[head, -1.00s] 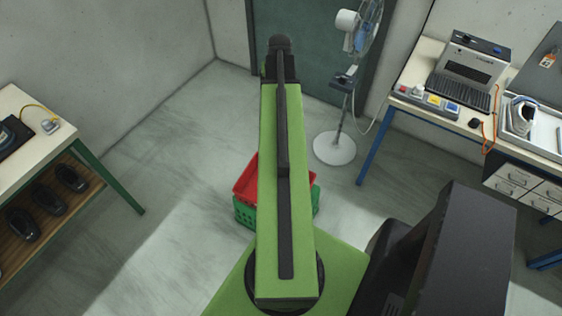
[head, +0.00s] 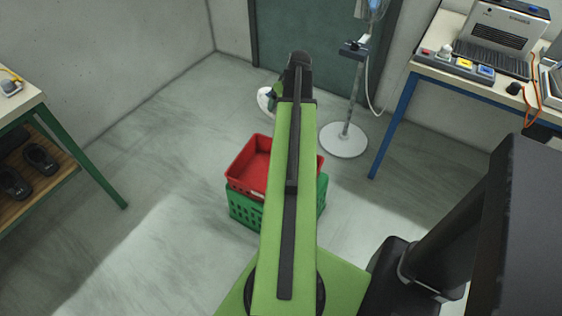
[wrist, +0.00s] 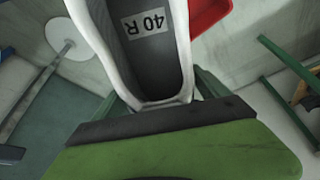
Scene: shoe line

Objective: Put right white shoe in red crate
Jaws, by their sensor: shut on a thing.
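The white shoe (wrist: 181,40) fills the upper middle of the wrist view, with a "40 R" label upside down on its dark insole. My gripper (wrist: 158,108) is shut on its heel end. In the head view the shoe (head: 265,99) shows as a small white shape at the far end of my arm, partly hidden by it. The red crate (head: 241,187) sits on top of a green crate (head: 243,211) on the floor. My arm hides their right part. The red crate's visible inside looks empty. A corner of it shows in the wrist view (wrist: 206,14).
A fan on a round white base (head: 343,140) stands right of my arm. A bench with blue legs (head: 393,125) holds devices at the right. A shelf with dark shoes (head: 40,159) is at the left. The floor left of the crates is clear.

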